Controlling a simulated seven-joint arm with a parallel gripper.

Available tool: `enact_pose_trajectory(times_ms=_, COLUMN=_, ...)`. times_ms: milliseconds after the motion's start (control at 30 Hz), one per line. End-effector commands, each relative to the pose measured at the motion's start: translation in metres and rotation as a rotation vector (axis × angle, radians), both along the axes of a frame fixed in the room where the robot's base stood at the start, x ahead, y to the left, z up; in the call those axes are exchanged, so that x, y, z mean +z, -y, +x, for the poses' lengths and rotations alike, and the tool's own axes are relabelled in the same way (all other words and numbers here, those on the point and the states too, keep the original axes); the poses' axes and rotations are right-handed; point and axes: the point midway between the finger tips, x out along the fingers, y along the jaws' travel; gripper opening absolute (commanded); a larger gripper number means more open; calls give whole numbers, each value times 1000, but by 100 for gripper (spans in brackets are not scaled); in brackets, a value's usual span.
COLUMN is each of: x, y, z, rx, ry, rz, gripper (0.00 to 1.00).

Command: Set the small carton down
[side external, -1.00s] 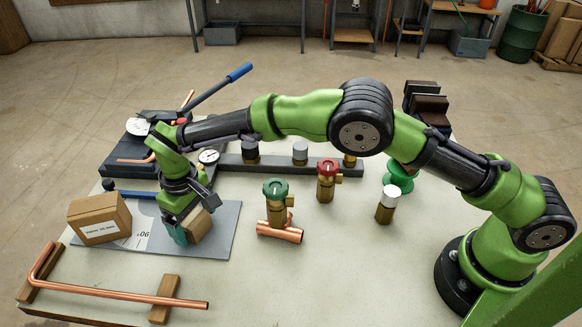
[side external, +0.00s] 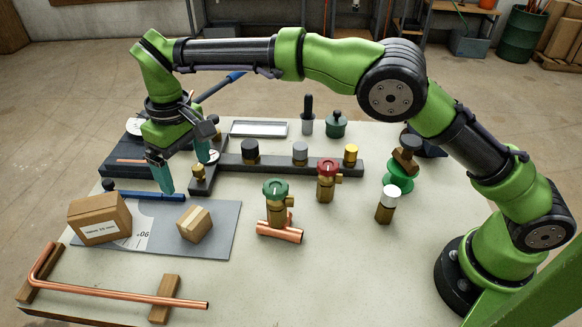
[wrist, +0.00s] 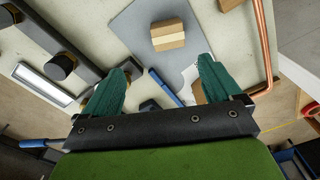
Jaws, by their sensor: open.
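The small carton (side external: 194,224) is a brown box with a pale tape strip. It rests on the grey plate (side external: 222,215), apart from my gripper. It also shows in the wrist view (wrist: 167,34), beyond the fingertips. My gripper (side external: 187,176) is raised above and behind the carton, with its teal fingers spread and nothing between them. In the wrist view the open gripper (wrist: 160,78) has a finger at each side of the picture.
A larger labelled carton (side external: 100,218) stands left of the small one. A bent copper pipe (side external: 120,292) lies on wooden blocks in front. A green-handled valve (side external: 276,200) and a red-handled valve (side external: 327,180) stand to the right. A blue-handled tool (side external: 145,195) lies behind the plate.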

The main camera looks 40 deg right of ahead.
Motion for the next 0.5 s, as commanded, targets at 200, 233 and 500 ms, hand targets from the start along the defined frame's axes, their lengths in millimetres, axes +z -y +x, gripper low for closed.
enact_pose_trajectory(times_ms=200, x=77, y=88, z=-8, rx=-156, ry=77, rz=115, gripper=91)
enact_pose_trajectory(times_ms=233, x=86, y=101, z=-13, rx=-178, ry=91, rz=131, gripper=91)
enact_pose_trajectory(times_ms=500, x=135, y=202, z=-87, rx=-379, ry=233, rz=264, gripper=91)
